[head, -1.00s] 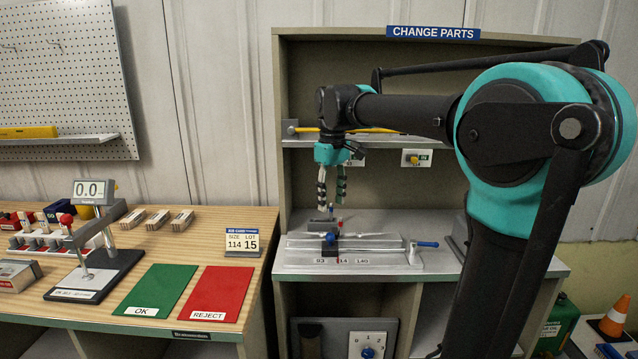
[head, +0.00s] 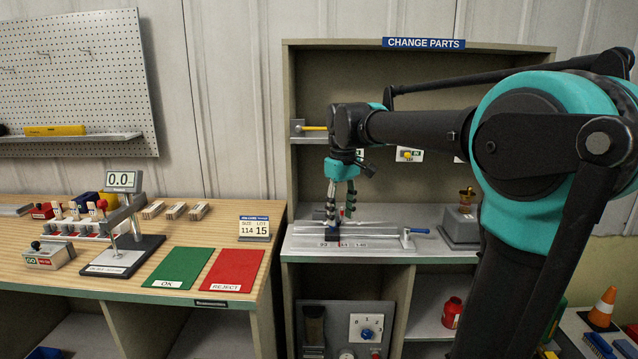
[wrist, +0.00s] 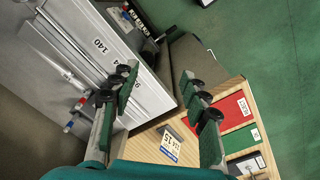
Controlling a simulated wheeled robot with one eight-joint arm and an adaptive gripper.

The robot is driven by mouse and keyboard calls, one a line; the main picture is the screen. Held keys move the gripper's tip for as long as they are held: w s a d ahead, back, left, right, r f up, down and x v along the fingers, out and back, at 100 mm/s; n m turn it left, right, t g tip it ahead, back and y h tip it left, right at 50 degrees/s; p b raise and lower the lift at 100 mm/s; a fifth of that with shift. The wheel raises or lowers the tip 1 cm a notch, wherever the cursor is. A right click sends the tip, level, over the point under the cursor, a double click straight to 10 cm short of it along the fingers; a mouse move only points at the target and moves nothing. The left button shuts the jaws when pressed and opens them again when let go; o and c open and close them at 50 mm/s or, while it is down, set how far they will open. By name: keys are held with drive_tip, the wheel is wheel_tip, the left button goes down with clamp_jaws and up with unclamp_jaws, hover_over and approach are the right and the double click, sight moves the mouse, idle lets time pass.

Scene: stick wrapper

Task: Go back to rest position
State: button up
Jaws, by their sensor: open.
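My gripper (head: 341,213) hangs with its fingers pointing down in front of the change-parts cabinet, above the grey fixture plate. In the wrist view my gripper (wrist: 158,108) shows its two fingers spread apart with nothing between them. The fixture plate (head: 375,244) with its rails, number labels and blue-tipped lever lies on the cabinet's middle shelf. It also shows in the wrist view (wrist: 142,100). From the head view I cannot tell the exact gap between the fingertips and the plate.
The wooden bench (head: 150,262) at left carries the green OK mat (head: 180,268), the red REJECT mat (head: 234,271), a size and lot sign (head: 254,228) and a gauge (head: 123,225). The cabinet (head: 289,150) surrounds my gripper. An orange cone (head: 605,306) stands at right.

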drive_tip(key=s+d+f+m+t, duration=0.1)
drive_tip(key=s+d+f+m, duration=0.1)
drive_tip(key=s+d+f, duration=0.2)
drive_tip(key=s+d+f+m+t, duration=0.1)
drive_tip(key=s+d+f+m, duration=0.2)
drive_tip(key=f, duration=1)
drive_tip(key=s+d+f+m+t, duration=0.1)
drive_tip(key=s+d+f+m, duration=0.2)
drive_tip(key=s+d+f, duration=0.3)
drive_tip(key=s+f, duration=0.2)
drive_tip(key=s, duration=0.3)
drive_tip(key=shift+d+f+t, duration=0.2)
drive_tip(key=shift+f+t, duration=0.2)
drive_tip(key=shift+c, duration=0.2)
